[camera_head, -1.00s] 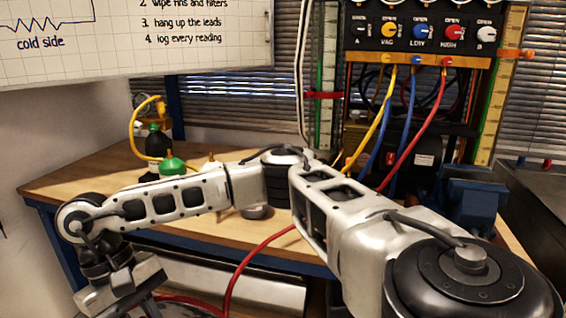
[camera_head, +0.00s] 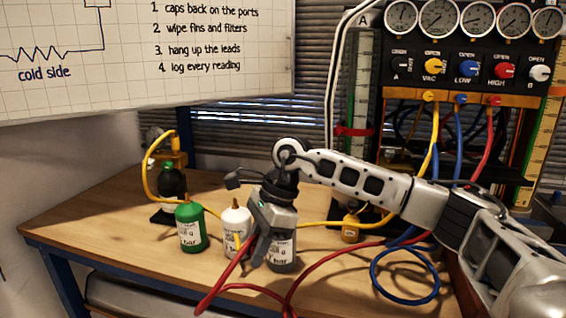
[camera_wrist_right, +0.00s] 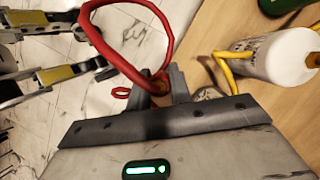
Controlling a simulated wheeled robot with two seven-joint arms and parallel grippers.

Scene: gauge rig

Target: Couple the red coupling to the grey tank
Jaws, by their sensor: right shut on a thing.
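The grey tank (camera_head: 284,256) stands on the bench, right of the white tank, its upper part hidden by my right gripper. My right gripper (camera_head: 254,250) points down in front of its left side. In the right wrist view, its jaws (camera_wrist_right: 163,88) are shut on the end of the red hose, the red coupling (camera_wrist_right: 159,82), mostly hidden between the fingers. The red hose (camera_head: 212,294) hangs from the jaws over the bench's front edge. The coupling is apart from the tank's top, as far as I can tell.
A white tank (camera_head: 236,232) with a yellow hose and a green tank (camera_head: 191,228) stand close to the left. A coiled blue hose (camera_head: 404,276) lies right. The gauge panel (camera_head: 470,66) is at the back.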

